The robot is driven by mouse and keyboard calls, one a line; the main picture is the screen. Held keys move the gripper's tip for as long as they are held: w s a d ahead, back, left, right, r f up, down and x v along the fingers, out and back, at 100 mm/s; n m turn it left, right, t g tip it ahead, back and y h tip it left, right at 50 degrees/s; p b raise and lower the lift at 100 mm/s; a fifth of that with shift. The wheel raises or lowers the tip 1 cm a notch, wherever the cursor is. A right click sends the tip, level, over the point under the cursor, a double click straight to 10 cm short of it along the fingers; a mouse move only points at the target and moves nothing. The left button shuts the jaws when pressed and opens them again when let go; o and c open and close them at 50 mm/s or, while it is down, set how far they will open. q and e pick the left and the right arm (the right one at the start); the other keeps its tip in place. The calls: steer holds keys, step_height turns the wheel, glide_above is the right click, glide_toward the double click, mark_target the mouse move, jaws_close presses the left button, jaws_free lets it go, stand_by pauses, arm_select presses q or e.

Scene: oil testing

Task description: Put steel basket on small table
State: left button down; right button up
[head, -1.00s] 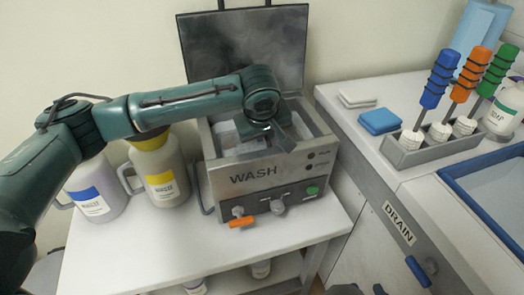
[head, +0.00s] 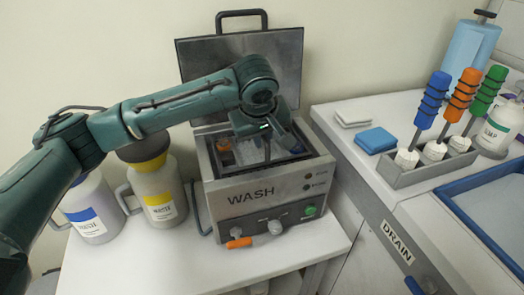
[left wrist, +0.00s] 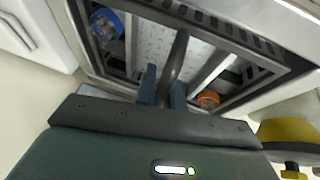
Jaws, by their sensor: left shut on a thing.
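My left gripper (head: 266,137) reaches down over the open wash unit (head: 250,196). It is shut on the dark curved handle (left wrist: 177,60) of the steel basket, seen close in the left wrist view. The basket (head: 285,158) is at the mouth of the wash tank, its dark slotted rim (left wrist: 240,45) showing. An orange-capped item (left wrist: 208,100) and a blue-capped item (left wrist: 104,24) sit in its corners. How far the basket stands clear of the tank floor is hidden. The white table (head: 165,258) carries the wash unit. My right gripper is not in view.
Two white waste jugs, blue-labelled (head: 90,212) and yellow-labelled (head: 157,195), stand left of the wash unit. The raised lid (head: 240,70) is behind it. On the right counter are a brush holder (head: 432,166), blue cloth (head: 376,140) and a blue-rimmed sink (head: 460,208). The table front is clear.

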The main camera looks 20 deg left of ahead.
arm_select(q)
step_height(320, 180, up, 12)
steer(key=shift+r+p, duration=0.25)
steer(key=shift+p, duration=0.2)
